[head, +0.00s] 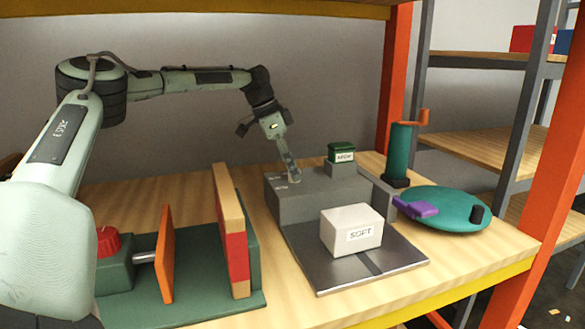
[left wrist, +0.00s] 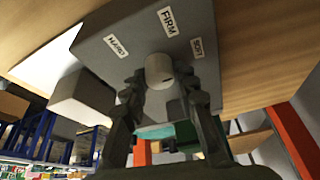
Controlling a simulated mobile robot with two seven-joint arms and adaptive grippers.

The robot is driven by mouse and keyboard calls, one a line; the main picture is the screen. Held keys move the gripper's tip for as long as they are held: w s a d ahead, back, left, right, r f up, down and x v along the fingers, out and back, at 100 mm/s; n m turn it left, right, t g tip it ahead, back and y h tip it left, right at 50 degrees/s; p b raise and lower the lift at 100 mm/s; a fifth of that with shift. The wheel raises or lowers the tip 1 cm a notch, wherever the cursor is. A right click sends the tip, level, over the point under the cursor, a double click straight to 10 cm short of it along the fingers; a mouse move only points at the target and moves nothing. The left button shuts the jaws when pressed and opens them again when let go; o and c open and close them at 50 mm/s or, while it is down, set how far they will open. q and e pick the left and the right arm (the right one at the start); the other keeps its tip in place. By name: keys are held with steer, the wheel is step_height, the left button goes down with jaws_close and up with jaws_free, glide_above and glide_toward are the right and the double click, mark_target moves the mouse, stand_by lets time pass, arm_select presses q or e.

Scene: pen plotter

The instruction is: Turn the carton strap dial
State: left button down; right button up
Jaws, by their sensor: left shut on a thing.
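The strap dial (left wrist: 159,68) is a pale grey round knob on the grey machine box (head: 320,205). In the left wrist view the labels HARD, FIRM and SOFT fan around it. My left gripper (head: 293,176) reaches down to the box top, its fingers shut on the dial from both sides. In the head view the fingers hide the dial. A white carton (head: 345,222) labelled SOFT sits on the metal plate (head: 400,257) in front of the box. My right gripper is not in view.
A small green labelled block (head: 342,152) stands at the back of the box. To the right are a teal post with an orange crank (head: 401,148) and a teal turntable (head: 450,205). A green clamp fixture (head: 185,303) with orange and red plates stands at left.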

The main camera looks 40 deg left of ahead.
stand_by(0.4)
arm_select(q)
steer(key=c, duration=1.2)
jaws_free()
steer(key=v, duration=1.2)
steer(key=shift+f, duration=0.1)
